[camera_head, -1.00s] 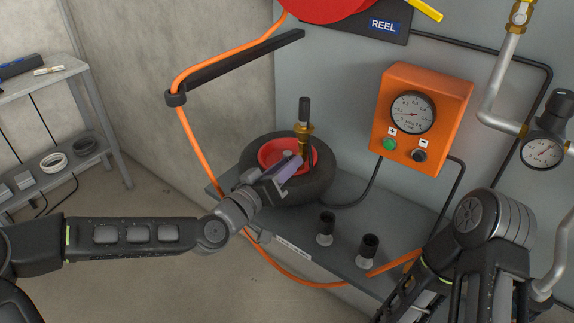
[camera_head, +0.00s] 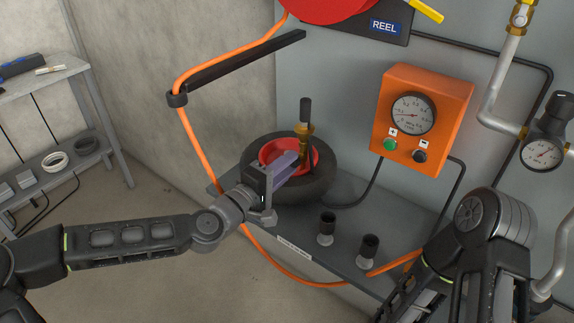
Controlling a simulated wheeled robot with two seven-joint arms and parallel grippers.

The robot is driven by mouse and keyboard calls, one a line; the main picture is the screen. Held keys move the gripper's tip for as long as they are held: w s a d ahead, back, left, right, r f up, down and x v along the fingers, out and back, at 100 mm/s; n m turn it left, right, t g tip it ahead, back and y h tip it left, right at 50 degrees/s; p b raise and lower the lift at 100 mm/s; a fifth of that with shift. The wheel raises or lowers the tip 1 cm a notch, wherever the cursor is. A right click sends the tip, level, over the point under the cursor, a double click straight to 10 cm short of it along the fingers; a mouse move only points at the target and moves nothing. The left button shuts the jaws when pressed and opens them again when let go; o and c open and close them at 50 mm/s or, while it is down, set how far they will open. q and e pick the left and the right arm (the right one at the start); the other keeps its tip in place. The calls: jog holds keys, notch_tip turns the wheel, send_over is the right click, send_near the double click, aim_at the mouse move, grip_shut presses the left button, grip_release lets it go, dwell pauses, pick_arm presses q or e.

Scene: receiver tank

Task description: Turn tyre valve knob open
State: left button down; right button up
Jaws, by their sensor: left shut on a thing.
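The tyre (camera_head: 316,187) with a red rim (camera_head: 269,156) lies flat on the grey shelf. A brass valve (camera_head: 303,134) with a black upright top (camera_head: 305,108) stands at the tyre's middle. My left gripper (camera_head: 297,159) reaches in from the left over the rim, with its fingertips at the lower part of this valve. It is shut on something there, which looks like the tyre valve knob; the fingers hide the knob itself. My right arm shows at the lower right, but its gripper is not in view.
An orange gauge box (camera_head: 447,100) with a green button hangs on the wall behind. Two black-topped fittings (camera_head: 327,222) (camera_head: 369,246) stand on the shelf (camera_head: 300,228) right of my left gripper. An orange hose (camera_head: 188,140) loops past the shelf's left side. Pipes run at the right.

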pick_arm(q)
jog(key=n, duration=0.4)
jog(key=shift+n, duration=0.3)
jog(key=n, duration=0.3)
jog(key=shift+f+n, duration=0.1)
jog(key=shift+n, duration=0.2)
jog(key=n, duration=0.3)
jog(key=shift+h, duration=0.3)
jog(key=n, duration=0.4)
jog(key=shift+f+n+p, duration=0.1)
jog(key=shift+n+p, duration=0.3)
jog(key=c, duration=1.1)
grip_release()
jog(key=shift+c, duration=0.2)
